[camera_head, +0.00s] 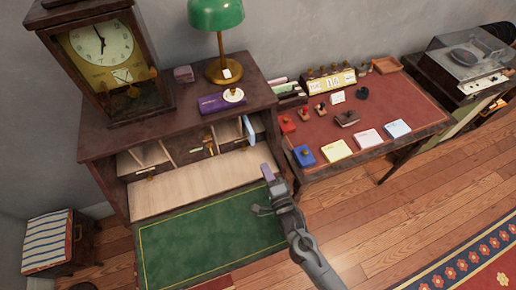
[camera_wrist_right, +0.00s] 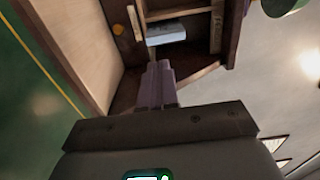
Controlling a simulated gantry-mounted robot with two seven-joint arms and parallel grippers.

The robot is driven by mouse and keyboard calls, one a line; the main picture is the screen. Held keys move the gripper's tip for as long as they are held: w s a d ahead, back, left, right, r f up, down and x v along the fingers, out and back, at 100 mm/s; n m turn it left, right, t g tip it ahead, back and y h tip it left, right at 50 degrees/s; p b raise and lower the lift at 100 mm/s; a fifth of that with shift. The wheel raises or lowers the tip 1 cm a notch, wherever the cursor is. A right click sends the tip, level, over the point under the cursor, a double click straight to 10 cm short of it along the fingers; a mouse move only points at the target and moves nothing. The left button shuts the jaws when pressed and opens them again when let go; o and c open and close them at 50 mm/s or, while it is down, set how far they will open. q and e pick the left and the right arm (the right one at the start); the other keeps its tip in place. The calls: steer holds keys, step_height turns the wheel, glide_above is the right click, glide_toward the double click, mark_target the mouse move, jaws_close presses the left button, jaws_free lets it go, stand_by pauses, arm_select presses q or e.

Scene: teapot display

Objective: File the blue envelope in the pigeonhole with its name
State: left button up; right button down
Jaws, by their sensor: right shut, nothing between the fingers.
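The blue envelope (camera_head: 249,130) stands on edge in the rightmost compartment of the desk's pigeonholes (camera_head: 178,150), with part of it showing at the opening. In the right wrist view a pale blue piece (camera_wrist_right: 166,37) shows inside a compartment beyond my fingers. My right gripper (camera_head: 267,172) is shut and empty, a little in front of and below that compartment. Its closed fingers (camera_wrist_right: 157,84) point toward the opening and look apart from the envelope. The names on the pigeonholes are too small to read. My left gripper is not in view.
A clock (camera_head: 106,55), a green lamp (camera_head: 217,20) and a purple box (camera_head: 214,104) stand on the desk top. The green writing surface (camera_head: 205,235) is clear. A red-topped table (camera_head: 410,105) with stamps and paper pads stands at the right.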

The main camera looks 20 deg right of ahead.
mark_target(254, 142)
steer(key=w, duration=0.5)
steer(key=w+b, duration=0.1)
steer(key=w, duration=0.3)
steer(key=shift+w+d, duration=0.2)
steer(key=shift+w, duration=0.15)
steer(key=shift+b, duration=0.3)
steer(key=w+b, duration=0.1)
steer(key=w, duration=0.2)
steer(key=shift+w+f+b, duration=0.1)
steer(key=shift+f+b, duration=0.05)
steer(key=shift+b, duration=0.15)
steer(key=shift+w, duration=0.2)
steer(key=shift+s, duration=0.1)
steer(key=shift+s, duration=0.1)
